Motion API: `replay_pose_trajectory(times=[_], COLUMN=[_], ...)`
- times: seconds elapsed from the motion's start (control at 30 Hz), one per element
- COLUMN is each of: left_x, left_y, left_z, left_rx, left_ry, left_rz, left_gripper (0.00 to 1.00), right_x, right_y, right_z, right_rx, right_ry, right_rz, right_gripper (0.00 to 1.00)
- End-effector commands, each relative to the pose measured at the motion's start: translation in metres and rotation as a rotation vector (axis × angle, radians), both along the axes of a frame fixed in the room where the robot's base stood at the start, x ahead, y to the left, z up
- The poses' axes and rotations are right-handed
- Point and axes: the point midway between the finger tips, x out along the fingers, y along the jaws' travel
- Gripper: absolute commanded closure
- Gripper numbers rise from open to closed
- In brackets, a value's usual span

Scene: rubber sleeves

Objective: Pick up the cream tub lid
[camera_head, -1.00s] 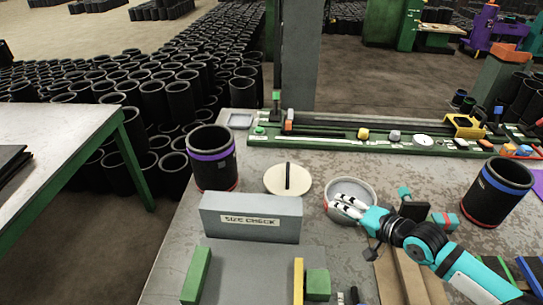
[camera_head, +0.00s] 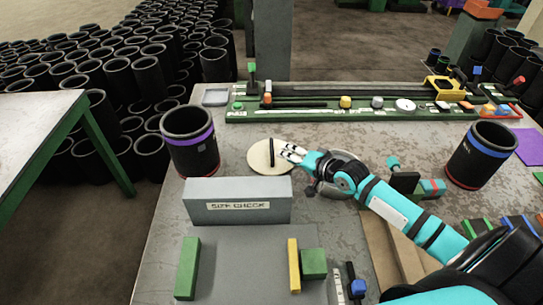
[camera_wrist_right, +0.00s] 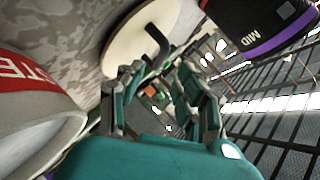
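The cream tub lid (camera_head: 257,160) is a flat round disc with an upright black bar handle (camera_head: 271,152). It lies on the grey worktable, behind the size-check block. My right gripper (camera_head: 293,153) is at the lid's right edge, close to the handle. In the right wrist view the lid (camera_wrist_right: 122,40) and its handle show just beyond the fingers. The fingers of the right gripper (camera_wrist_right: 160,92) are spread, with nothing between them. My left gripper is not in view.
A grey tub (camera_head: 346,158) stands right of the lid, partly behind my arm; its red label (camera_wrist_right: 25,76) shows in the wrist view. A purple-banded sleeve (camera_head: 190,142) stands left of the lid. The size-check block (camera_head: 237,201) is in front. A blue-banded sleeve (camera_head: 481,155) stands right.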

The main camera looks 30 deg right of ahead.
Motion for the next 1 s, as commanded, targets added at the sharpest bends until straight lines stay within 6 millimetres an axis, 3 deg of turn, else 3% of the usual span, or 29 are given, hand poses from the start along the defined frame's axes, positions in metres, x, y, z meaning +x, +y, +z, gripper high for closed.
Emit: replay_pose_trajectory(times=[0.17, 0.5, 0.8, 1.0], left_x=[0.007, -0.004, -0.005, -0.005], left_y=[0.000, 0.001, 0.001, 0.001], left_z=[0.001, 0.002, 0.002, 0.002], left_rx=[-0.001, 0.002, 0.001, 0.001], left_ry=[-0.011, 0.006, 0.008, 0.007], left_rz=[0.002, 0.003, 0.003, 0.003], left_gripper=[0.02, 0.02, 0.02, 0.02], right_x=[0.010, 0.048, 0.052, 0.052], right_y=[0.003, 0.015, 0.016, 0.016], right_z=[-0.004, -0.026, -0.028, -0.028], right_rx=[-0.002, -0.001, -0.002, -0.001], right_ry=[0.000, -0.002, 0.000, 0.000], right_rz=[0.001, 0.000, 0.001, 0.000], right_gripper=[0.65, 0.65, 0.65, 0.90])
